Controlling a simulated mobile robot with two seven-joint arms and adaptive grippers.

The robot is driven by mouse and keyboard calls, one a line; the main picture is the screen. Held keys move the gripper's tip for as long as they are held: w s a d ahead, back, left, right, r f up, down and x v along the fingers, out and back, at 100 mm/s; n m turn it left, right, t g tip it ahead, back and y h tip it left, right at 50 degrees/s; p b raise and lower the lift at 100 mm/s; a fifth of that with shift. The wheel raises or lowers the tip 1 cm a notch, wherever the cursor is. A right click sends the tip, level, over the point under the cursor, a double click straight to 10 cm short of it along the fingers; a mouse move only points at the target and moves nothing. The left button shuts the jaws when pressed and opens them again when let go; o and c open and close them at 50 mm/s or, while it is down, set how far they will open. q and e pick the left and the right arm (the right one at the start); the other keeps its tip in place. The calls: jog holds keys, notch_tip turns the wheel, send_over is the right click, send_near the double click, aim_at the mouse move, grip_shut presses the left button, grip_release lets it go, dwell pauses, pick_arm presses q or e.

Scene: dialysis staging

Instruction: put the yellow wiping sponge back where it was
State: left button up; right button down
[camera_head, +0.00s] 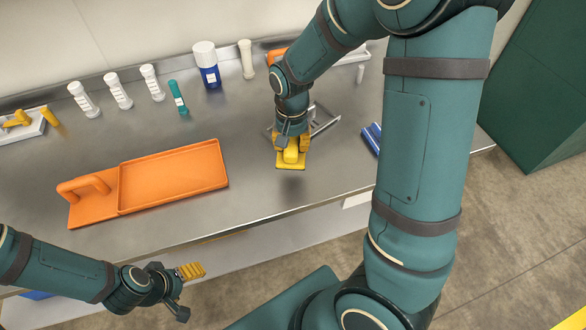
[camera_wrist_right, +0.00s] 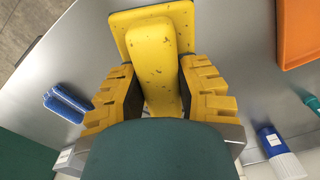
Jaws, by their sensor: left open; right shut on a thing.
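The yellow wiping sponge (camera_head: 291,162) has a wide flat base and a narrower raised grip block. My right gripper (camera_head: 291,145) is shut on that block, with a finger on each side. In the right wrist view the sponge (camera_wrist_right: 150,45) sits between the ridged yellow fingers of the gripper (camera_wrist_right: 158,88). A soft shadow lies under the sponge near the steel counter's front edge; whether it touches the counter is hard to tell. My left gripper (camera_head: 180,287) is open and empty, in front of the counter at the lower left.
An orange tray (camera_head: 174,178) with a handle lies left of the sponge on the steel counter (camera_head: 255,195). A grey metal frame (camera_head: 322,121) stands behind my right gripper. Blue pieces (camera_head: 372,138) lie to the right.

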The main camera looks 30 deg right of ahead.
aim_at(292, 174)
notch_tip(292, 174, down, 10)
jog(key=shift+r+b, duration=0.25)
jog(key=shift+b, duration=1)
jog(key=shift+f, duration=0.15)
jog(key=c, duration=0.7)
grip_release()
jog(key=shift+c, duration=0.2)
notch_tip(292, 174, up, 12)
jog(key=p, duration=0.3)
jog(key=shift+r, duration=0.2)
